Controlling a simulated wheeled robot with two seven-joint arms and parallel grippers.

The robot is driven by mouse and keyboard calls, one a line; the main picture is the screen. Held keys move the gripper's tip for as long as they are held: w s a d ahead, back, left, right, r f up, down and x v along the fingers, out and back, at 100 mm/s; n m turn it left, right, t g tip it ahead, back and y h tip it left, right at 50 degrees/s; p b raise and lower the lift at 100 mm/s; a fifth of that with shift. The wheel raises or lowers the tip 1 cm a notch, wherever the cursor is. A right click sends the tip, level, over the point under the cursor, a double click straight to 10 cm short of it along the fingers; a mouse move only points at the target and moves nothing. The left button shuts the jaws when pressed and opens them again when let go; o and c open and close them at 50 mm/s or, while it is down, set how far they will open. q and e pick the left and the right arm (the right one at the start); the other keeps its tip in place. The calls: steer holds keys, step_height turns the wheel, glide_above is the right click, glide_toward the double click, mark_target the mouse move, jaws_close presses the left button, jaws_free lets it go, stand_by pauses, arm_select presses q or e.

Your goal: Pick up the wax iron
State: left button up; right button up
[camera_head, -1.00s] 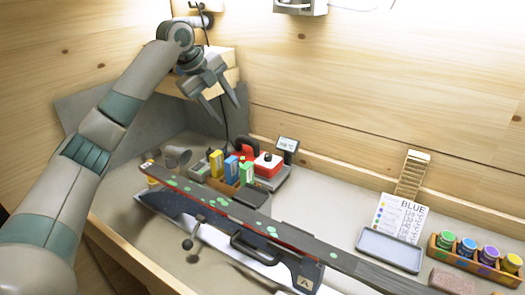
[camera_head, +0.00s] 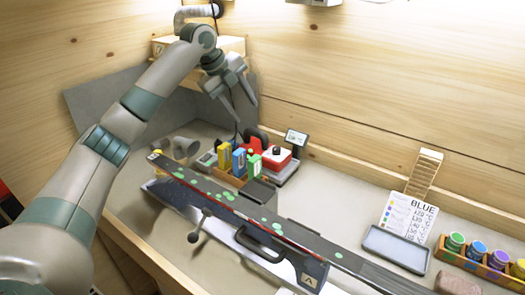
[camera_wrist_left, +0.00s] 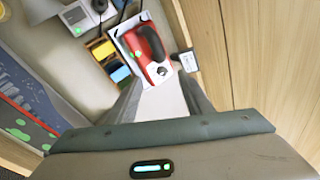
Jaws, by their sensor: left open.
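The wax iron (camera_head: 276,159) is red with a black handle and stands at the back of the bench. It also shows in the left wrist view (camera_wrist_left: 147,52), at the top middle, with its curved dark handle. My left gripper (camera_head: 246,111) is open and empty, above and slightly behind-left of the iron in the head view. In the left wrist view its fingers (camera_wrist_left: 160,98) are spread below the iron in the picture, apart from it. The lower part of the iron is partly hidden by the wax blocks in the head view.
Coloured wax blocks (camera_head: 239,161) stand in a wooden holder beside the iron. A small display (camera_head: 296,138) stands to its right. A long ski (camera_head: 250,211) lies across the front. A grey tray (camera_head: 397,249) and wax jars (camera_head: 476,250) are at the right.

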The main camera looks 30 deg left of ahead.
arm_select(q)
steer(key=p, duration=0.2)
glide_toward(260, 133)
step_height(260, 133, down, 2)
steer(key=d, duration=0.2)
steer(key=shift+w+a+f, duration=0.15)
steer(key=shift+w+f, duration=0.35)
steer(key=shift+f, duration=0.25)
steer(key=shift+w+f+p, duration=0.5)
steer(key=shift+f+p, duration=0.05)
steer(key=shift+p, duration=0.3)
steer(key=x, duration=0.1)
steer(key=p+x, duration=0.1)
steer(key=x, duration=0.1)
steer(key=shift+w+a+f, duration=0.2)
steer(key=shift+f, duration=0.2)
